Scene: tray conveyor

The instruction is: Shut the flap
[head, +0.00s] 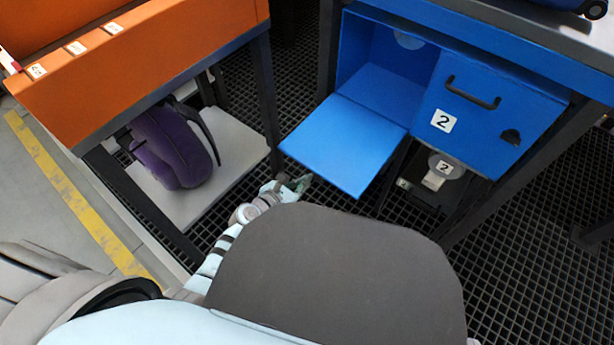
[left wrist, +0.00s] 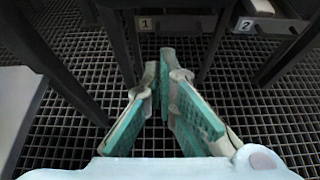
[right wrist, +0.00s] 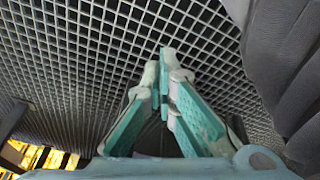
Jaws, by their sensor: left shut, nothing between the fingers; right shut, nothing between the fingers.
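The blue flap (head: 340,146) hangs open, lowered toward me and nearly flat, at the bottom of the left opening of a blue cabinet. The opening shows as an empty blue compartment (head: 385,60). My left gripper (head: 304,182) is shut and empty, just to the left of the flap's near edge and seemingly lower; I cannot tell the exact gap. Its closed green fingers (left wrist: 166,75) also show in the left wrist view, over the floor grating. My right gripper (right wrist: 164,80) shows only in the right wrist view, shut and empty before grating.
A closed blue door (head: 487,110) with handle and label 2 is right of the opening. An orange bench (head: 140,70) stands left, with a purple bag (head: 172,147) on its lower shelf (head: 235,140). Dark legs flank the gap. Plates marked 1 and 2 (left wrist: 245,24) sit beneath.

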